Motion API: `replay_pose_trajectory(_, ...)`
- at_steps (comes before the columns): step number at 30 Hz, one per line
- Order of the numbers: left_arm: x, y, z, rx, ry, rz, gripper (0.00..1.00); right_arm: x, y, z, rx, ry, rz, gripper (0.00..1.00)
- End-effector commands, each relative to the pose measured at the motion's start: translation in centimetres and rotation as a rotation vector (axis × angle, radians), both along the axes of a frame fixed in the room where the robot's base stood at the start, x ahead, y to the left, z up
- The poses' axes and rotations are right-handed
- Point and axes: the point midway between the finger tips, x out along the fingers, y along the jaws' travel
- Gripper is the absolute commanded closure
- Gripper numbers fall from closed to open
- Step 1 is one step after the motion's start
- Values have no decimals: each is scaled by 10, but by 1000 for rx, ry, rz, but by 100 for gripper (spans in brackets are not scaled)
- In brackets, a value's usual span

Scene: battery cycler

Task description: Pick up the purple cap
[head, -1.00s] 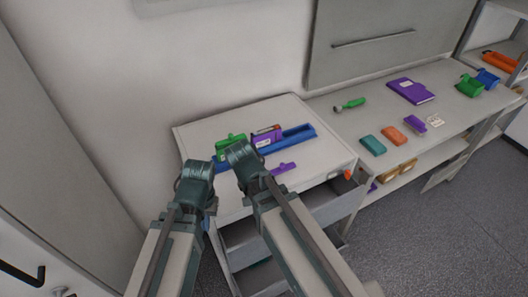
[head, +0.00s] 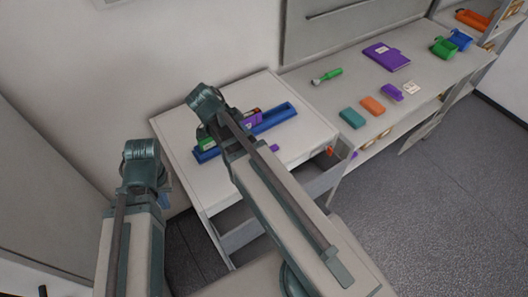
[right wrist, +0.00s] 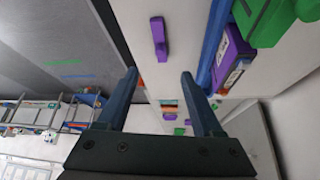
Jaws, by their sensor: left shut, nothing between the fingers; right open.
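The purple cap (right wrist: 158,38) lies on the white cabinet top, just past the fingertips of my right gripper (right wrist: 159,74) in the right wrist view. That gripper is open, with nothing between its fingers. In the head view only a small purple bit of the cap (head: 274,148) shows beside my right arm, which hides the rest and the right fingers. My left gripper (head: 164,199) is shut and empty, low at the left and off the cabinet, mostly hidden by its own arm.
A blue tray (head: 285,113) on the cabinet holds a purple block (head: 254,118) and a green block (head: 208,144), close beside the cap. The cabinet has an open drawer (head: 315,185). A side bench carries a teal block (head: 352,117), an orange block (head: 373,105) and a purple folder (head: 386,56).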

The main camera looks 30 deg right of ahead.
Motion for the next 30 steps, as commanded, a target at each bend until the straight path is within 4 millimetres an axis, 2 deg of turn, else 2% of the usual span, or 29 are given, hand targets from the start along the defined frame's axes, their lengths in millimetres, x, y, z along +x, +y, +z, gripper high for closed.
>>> replay_pose_trajectory(1,0,0,-10,0,0,-1,100,-1,-3,-10,0,0,-1,32)
replay_pose_trajectory(12,0,0,-62,2,1,-12,100,-4,-31,-62,0,1,0,32)
replay_pose_trajectory(15,0,0,-68,2,1,-12,100,-4,-36,-68,0,0,1,32)
replay_pose_trajectory(23,0,0,-69,3,0,-12,100,-4,-39,-69,0,1,3,32)
replay_pose_trajectory(30,0,0,-93,2,1,-11,100,-5,-53,-93,0,1,0,32)
